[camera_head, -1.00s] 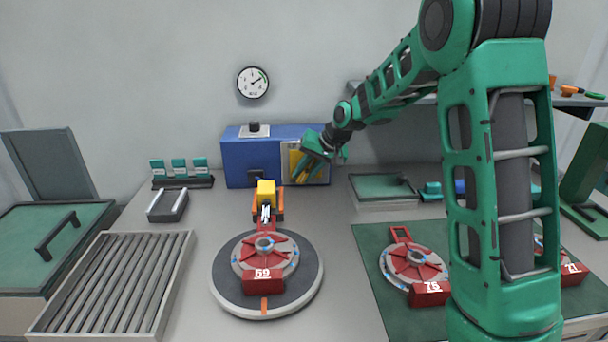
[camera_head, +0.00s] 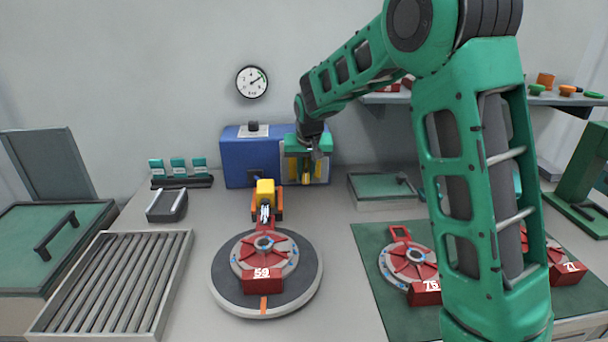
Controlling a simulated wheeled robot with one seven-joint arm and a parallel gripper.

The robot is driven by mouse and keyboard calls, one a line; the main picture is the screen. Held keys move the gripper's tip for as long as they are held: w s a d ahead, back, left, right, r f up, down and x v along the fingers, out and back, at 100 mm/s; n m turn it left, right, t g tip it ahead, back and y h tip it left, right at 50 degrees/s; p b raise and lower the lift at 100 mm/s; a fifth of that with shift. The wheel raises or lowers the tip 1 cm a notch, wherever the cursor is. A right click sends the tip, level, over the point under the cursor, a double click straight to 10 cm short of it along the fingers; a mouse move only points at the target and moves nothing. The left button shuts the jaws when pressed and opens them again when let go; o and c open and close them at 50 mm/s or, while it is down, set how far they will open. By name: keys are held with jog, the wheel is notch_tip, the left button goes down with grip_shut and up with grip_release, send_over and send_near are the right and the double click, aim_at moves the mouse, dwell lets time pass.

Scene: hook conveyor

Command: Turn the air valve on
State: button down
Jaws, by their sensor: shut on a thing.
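The blue box (camera_head: 247,165) stands against the back wall, with a pale panel with yellow parts (camera_head: 292,169) at its right front. My gripper (camera_head: 314,155) is upright at this panel, pointing down. It is shut on what appears to be the air valve's handle, which the gripper and its fingers mostly hide. I cannot tell the handle's exact angle. A round white gauge (camera_head: 252,82) hangs on the wall above the box.
A round turntable (camera_head: 225,285) bears a red fixture marked 59 (camera_head: 262,281). A yellow-and-orange device (camera_head: 266,190) stands behind it. A roller rack (camera_head: 110,285) lies at left. Red fixtures lie on a green mat (camera_head: 372,262) at right. A shelf (camera_head: 425,98) is behind my arm.

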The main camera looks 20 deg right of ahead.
dwell(0.4)
jog(key=c, duration=1.6)
grip_release()
jog(key=shift+c, duration=0.2)
jog(key=v, duration=1)
jog(key=shift+a+r, duration=0.2)
jog(key=shift+r, duration=0.05)
jog(key=shift+s, duration=0.1)
